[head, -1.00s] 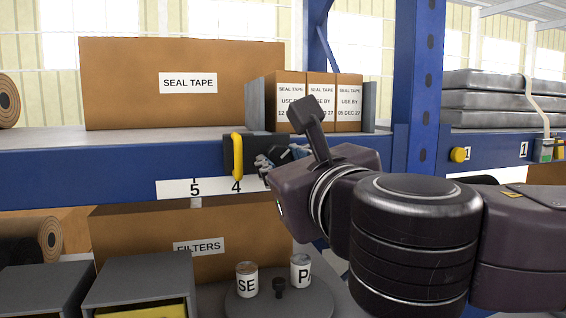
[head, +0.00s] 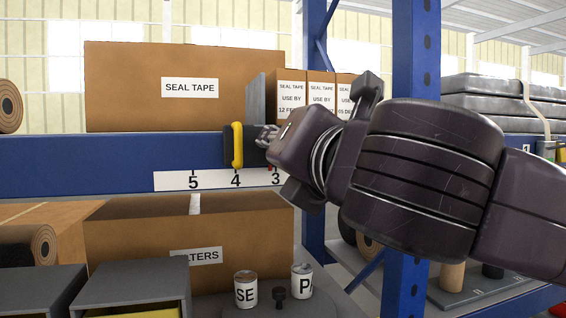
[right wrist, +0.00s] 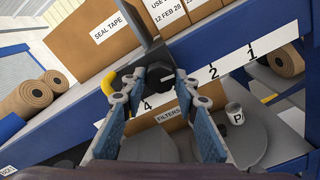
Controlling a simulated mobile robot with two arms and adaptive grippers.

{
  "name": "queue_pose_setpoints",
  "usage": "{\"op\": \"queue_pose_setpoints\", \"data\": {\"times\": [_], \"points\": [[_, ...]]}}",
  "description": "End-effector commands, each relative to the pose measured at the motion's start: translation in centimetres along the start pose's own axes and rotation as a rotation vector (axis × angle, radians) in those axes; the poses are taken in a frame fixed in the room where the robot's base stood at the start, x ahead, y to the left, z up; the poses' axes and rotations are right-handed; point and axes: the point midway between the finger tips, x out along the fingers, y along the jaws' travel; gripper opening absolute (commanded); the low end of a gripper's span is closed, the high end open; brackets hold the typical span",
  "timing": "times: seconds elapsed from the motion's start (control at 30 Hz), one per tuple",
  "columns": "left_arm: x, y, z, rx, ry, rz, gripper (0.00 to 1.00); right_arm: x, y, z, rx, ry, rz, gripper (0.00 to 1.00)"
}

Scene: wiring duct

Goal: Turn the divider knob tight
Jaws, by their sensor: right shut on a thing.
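The divider is an upright grey plate (head: 256,97) on the shelf, left of the small seal tape boxes. Its black clamp (head: 250,155) sits on the front of the blue beam, with a yellow handle (head: 237,146) at its left side. My right gripper (head: 268,138) comes in from the right at the clamp, rolled over. In the right wrist view its two fingers (right wrist: 158,82) are closed around the dark divider knob (right wrist: 158,76) on the clamp's face. The knob is mostly hidden by my wrist in the head view. My left gripper is out of view.
A number strip (head: 213,181) runs under the clamp, with 4 near the handle. A large seal tape box (head: 130,90) stands left of the divider. Below are a filters box (head: 130,245) and labelled cans (head: 245,290). A blue upright (head: 415,60) stands to the right.

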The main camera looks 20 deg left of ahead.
Motion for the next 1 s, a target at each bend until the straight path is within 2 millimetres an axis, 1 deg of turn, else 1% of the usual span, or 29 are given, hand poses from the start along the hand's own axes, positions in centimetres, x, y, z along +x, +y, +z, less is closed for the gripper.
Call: {"op": "queue_pose_setpoints", "data": {"times": [0.03, 0.4, 0.8, 1.0], "points": [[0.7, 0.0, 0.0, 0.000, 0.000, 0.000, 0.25, 0.0, -0.2, -0.2, 0.048, -0.001, 0.000, 0.04], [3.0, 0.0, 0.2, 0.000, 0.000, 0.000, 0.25, 0.0, -0.2, -0.3, 0.400, 0.000, 0.000, 0.04], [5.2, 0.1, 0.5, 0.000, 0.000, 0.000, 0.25, 0.0, -0.1, -0.2, 0.768, 0.000, 0.000, 0.04], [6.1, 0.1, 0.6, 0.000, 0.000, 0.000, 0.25, 0.0, -0.1, -0.2, 0.916, 0.000, -0.002, 0.04]]}}
